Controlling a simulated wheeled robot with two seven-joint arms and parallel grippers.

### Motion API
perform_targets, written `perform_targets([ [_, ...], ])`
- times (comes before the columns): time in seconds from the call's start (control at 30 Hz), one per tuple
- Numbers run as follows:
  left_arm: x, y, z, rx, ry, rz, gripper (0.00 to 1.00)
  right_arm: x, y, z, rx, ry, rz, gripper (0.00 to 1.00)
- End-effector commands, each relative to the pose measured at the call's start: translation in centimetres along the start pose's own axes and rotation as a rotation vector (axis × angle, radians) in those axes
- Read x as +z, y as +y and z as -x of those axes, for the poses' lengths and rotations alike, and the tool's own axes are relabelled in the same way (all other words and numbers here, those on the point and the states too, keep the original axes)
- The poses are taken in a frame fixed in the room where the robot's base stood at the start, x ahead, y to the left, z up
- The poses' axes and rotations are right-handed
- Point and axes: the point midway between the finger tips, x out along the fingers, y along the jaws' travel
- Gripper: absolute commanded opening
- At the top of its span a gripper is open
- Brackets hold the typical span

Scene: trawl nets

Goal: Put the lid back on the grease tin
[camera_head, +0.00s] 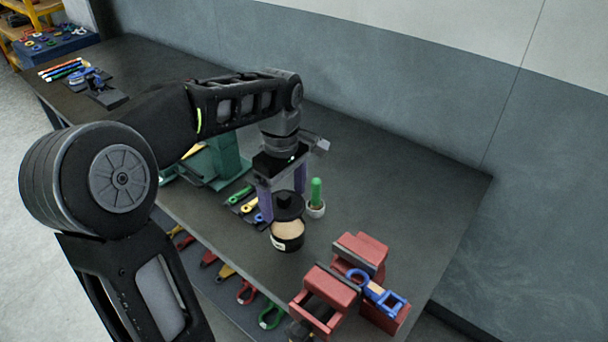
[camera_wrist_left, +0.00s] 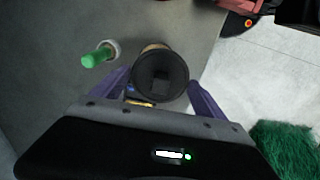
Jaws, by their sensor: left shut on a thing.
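The grease tin (camera_head: 287,242) stands upright on the dark bench, a round black tin with a pale label and a tan top showing. The black lid (camera_head: 290,210), with a raised knob, is between the purple fingers of my left gripper (camera_head: 283,203), which is shut on it. The lid is over the back part of the tin's top in the head view; I cannot tell whether they touch. In the left wrist view the lid (camera_wrist_left: 161,78) hides most of the tin, and a tan sliver (camera_wrist_left: 155,47) shows behind it. My right gripper is out of view.
A green-handled item in a white pot (camera_head: 316,208) stands close right of the tin. A red vise (camera_head: 332,285) with a blue clamp (camera_head: 385,298) is at the front right. Small tools (camera_head: 243,200) and a green machine (camera_head: 222,160) are left. The back right bench is clear.

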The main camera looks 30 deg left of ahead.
Motion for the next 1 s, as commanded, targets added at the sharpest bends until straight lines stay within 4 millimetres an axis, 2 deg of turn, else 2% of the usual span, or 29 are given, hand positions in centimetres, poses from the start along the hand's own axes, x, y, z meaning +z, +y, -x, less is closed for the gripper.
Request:
perform_targets([
  [0.57, 0.0, 0.0, -0.2, 0.0, 0.0, 0.0, 0.44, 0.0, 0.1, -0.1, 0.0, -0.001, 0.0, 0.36],
  [0.77, 0.0, 0.0, -1.2, -0.001, 0.0, 0.0, 0.44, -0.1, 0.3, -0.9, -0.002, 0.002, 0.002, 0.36],
  [1.0, 0.0, 0.0, -3.5, 0.0, 0.0, 0.0, 0.44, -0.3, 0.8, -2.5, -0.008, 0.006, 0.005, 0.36],
])
